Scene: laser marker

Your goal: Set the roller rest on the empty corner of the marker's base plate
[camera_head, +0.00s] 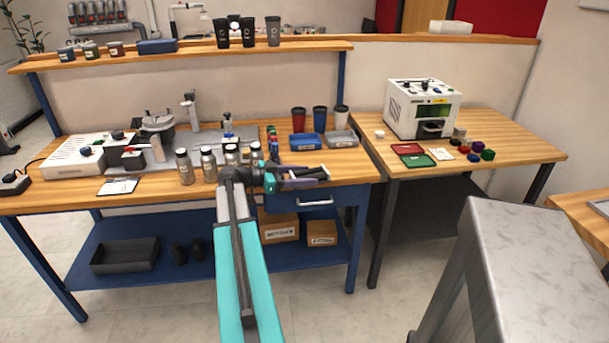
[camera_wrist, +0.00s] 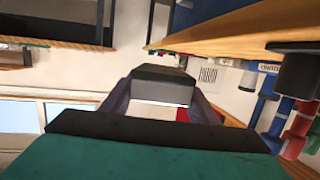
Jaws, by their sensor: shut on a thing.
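My gripper (camera_head: 308,178) is in front of the workbench's right part, above its front edge, pointing right. In the wrist view its two fingers (camera_wrist: 162,100) are closed on a dark block (camera_wrist: 165,73), which I take to be the roller rest; its details are too dark to tell. The held block is well apart from the plate. Metal bottles partly hide the plate's front.
Several metal bottles (camera_head: 209,164) stand along the bench front, left of my gripper. Blue (camera_head: 305,142) and grey (camera_head: 341,139) bins and tumblers (camera_head: 320,118) stand behind it. A shelf (camera_head: 185,52) runs above the bench. A second table (camera_head: 520,152) holds a white machine (camera_head: 424,107).

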